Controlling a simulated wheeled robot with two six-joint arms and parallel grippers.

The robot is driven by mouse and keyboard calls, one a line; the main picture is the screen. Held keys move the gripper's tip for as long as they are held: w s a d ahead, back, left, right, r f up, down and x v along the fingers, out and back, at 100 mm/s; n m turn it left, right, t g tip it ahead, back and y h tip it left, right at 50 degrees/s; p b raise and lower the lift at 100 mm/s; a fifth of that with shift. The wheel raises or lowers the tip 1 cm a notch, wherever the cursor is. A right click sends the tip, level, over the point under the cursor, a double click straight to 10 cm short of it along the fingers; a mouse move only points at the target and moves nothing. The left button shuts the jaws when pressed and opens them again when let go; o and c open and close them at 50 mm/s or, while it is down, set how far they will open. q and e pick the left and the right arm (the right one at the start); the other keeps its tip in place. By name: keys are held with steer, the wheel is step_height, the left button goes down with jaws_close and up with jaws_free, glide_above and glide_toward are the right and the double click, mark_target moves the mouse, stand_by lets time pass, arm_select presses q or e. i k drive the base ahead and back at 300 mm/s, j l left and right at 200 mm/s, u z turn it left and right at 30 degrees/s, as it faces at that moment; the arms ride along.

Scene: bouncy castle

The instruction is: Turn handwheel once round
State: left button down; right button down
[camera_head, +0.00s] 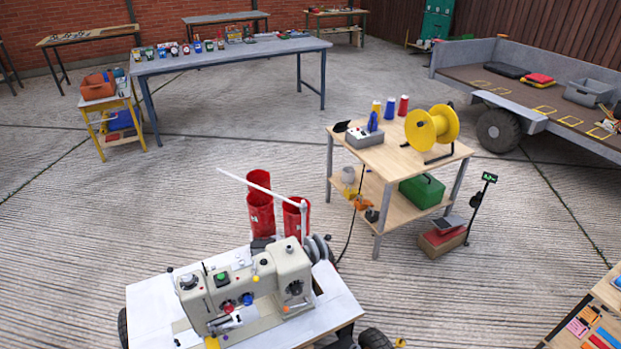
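A beige sewing machine (245,285) stands on a light-topped wheeled table (150,305) at the bottom of the head view, left of the middle. A dark grey handwheel (319,249) shows at the machine's back right end, partly hidden behind its body. I cannot make out a mark on the wheel that tells its turn. Neither of my grippers shows in the view.
Two red cylinders (260,203) stand behind the machine, with a white rod (250,183) slanting above them. A wooden table (398,155) with a yellow reel (432,127) stands beyond to the right. Open concrete (100,215) lies to the left.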

mark_target(309, 247)
steer(key=l+u, duration=0.15)
steer(key=u, duration=0.25)
steer(key=l+u, duration=0.2)
steer(key=u, duration=0.15)
steer(key=l+u, duration=0.2)
steer(key=l, duration=0.55)
steer(key=l+u, duration=0.2)
steer(key=l, duration=0.55)
steer(key=k+l+u, duration=0.2)
steer(key=l, duration=1.1)
steer(key=k, duration=0.05)
